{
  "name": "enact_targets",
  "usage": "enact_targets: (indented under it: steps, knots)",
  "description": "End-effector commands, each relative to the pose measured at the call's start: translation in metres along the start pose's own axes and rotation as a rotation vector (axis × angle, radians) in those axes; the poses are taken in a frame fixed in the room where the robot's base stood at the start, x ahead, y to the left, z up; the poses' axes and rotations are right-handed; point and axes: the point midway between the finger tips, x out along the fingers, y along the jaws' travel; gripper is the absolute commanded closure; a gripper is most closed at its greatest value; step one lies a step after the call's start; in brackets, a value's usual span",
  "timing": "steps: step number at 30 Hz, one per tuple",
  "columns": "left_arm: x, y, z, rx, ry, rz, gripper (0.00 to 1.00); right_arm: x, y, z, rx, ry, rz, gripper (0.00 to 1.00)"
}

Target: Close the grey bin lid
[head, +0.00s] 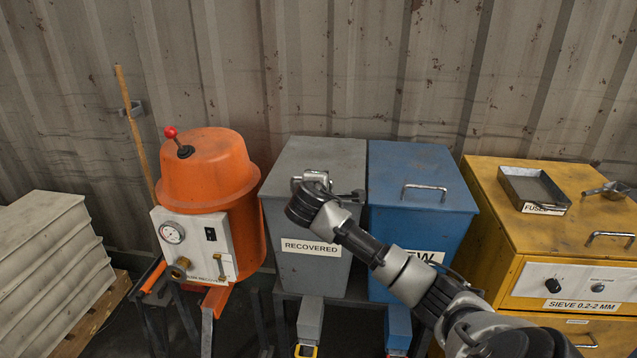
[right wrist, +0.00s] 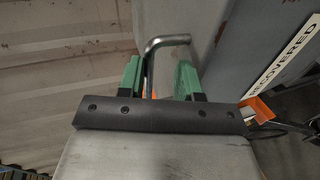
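The grey bin (head: 312,262), labelled RECOVERED, stands between the orange vessel and the blue bin. Its grey lid (head: 318,152) lies on top and looks flat and down, much like the blue bin's lid. My right arm reaches across the blue bin, and its hand is over the front of the grey lid, hiding part of it. In the right wrist view my right gripper (right wrist: 160,80) has its green fingers apart. The bent metal handle (right wrist: 170,40) shows at and between the fingertips; I cannot see firm contact. My left gripper is not in view.
The blue bin (head: 385,235) with its handle (head: 424,188) stands close on the right. The yellow sieve cabinet (head: 490,200) carries a tray (head: 533,190). The orange vessel (head: 208,170) stands close on the left. A corrugated wall (head: 340,60) is behind.

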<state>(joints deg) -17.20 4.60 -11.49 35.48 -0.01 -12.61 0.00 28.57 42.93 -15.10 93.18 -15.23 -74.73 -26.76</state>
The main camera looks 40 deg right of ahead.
Motion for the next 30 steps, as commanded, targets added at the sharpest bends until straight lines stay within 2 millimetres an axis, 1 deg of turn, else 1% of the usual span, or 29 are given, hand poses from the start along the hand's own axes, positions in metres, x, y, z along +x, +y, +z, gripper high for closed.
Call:
enact_targets:
  steps: [1,8,11,14,21,24,27,30]
  knots:
    - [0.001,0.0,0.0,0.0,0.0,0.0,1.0,0.001,-0.005,0.001,-0.006,-0.005,-0.01,0.64]
    - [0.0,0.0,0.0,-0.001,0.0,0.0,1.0,0.001,-0.002,0.001,-0.005,-0.005,-0.004,0.63]
    - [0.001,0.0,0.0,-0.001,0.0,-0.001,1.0,-0.005,-0.002,0.001,-0.004,-0.004,-0.002,0.63]
    - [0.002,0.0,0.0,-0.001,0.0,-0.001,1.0,-0.019,-0.001,0.0,-0.004,-0.001,0.001,0.63]
    - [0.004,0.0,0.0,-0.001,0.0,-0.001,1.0,-0.069,-0.001,-0.001,-0.002,0.002,0.001,0.63]
    - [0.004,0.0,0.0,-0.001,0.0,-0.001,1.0,-0.087,-0.002,0.0,-0.003,0.002,0.0,0.63]
    - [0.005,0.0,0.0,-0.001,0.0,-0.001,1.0,-0.1,-0.001,0.0,-0.002,0.0,0.0,0.63]
    - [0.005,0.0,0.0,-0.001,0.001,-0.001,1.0,-0.107,-0.001,0.0,-0.003,-0.001,0.0,0.63]
